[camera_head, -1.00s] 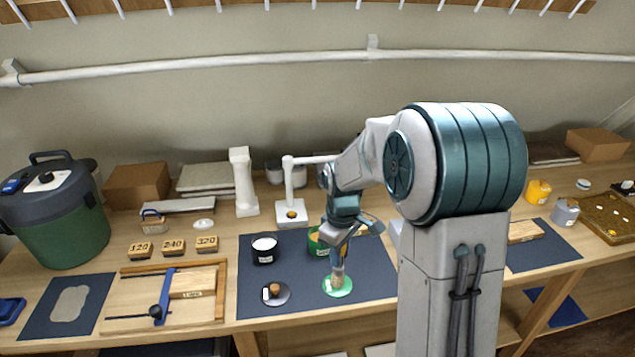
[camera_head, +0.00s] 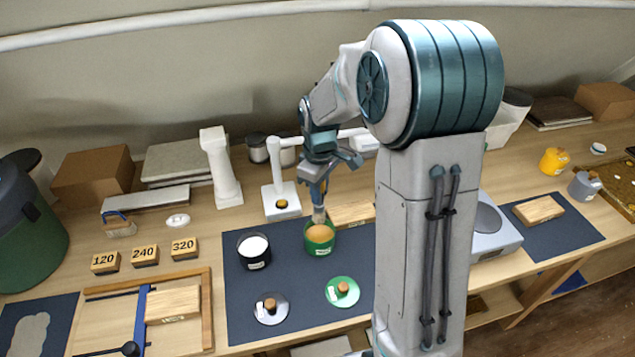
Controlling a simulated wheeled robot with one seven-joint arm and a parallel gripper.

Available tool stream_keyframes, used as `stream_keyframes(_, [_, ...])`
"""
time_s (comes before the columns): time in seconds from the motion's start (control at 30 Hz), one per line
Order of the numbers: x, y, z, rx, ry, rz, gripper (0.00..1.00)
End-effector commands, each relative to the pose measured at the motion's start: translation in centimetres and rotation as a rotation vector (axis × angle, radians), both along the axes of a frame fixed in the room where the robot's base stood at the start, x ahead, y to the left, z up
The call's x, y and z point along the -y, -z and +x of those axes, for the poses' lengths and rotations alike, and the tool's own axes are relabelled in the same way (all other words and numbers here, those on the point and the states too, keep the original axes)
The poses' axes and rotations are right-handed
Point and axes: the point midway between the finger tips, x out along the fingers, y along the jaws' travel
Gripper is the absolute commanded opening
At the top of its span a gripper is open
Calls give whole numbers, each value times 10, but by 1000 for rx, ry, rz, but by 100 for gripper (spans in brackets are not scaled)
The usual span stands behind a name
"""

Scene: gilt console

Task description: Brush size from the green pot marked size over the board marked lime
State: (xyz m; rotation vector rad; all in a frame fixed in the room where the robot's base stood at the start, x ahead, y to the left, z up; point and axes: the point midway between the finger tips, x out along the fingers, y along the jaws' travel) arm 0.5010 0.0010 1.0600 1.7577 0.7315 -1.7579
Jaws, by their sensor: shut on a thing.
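My gripper (camera_head: 318,183) points down over the green pot (camera_head: 319,247), shut on a brush (camera_head: 319,213). The brush's pale bristles are at the pot's mouth, over the tan contents; how deep they reach I cannot tell. The pot's label is too small to read. A pale board (camera_head: 173,303) lies in a wooden frame at left. Another board (camera_head: 352,213) lies behind the pot, partly hidden by my arm. A third board (camera_head: 538,210) lies on the right mat. I cannot read which is marked lime.
A black pot of white stuff (camera_head: 254,251) stands left of the green pot on a dark mat (camera_head: 297,323). A green lid (camera_head: 341,292) and a grey lid (camera_head: 271,308) lie in front. A white stand (camera_head: 282,202) is close behind. My arm hides the middle right.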

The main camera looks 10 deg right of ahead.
Motion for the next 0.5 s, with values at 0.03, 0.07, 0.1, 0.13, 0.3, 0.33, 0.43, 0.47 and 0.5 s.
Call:
stream_keyframes(0.03, [0,5,0,-1,1,-1,0])
stream_keyframes(0.07, [1,7,0,-1,1,0,0])
stream_keyframes(0.1, [1,11,0,-1,2,-1,0])
stream_keyframes(0.13, [1,14,0,-1,2,-1,0])
stream_keyframes(0.3, [1,32,0,0,3,0,0])
stream_keyframes(0.33, [2,35,0,0,3,0,0])
stream_keyframes(0.43, [2,46,0,-1,3,-1,0])
stream_keyframes(0.47, [2,48,0,-1,3,-1,0])
stream_keyframes(0.5, [2,51,0,-1,3,-1,0])
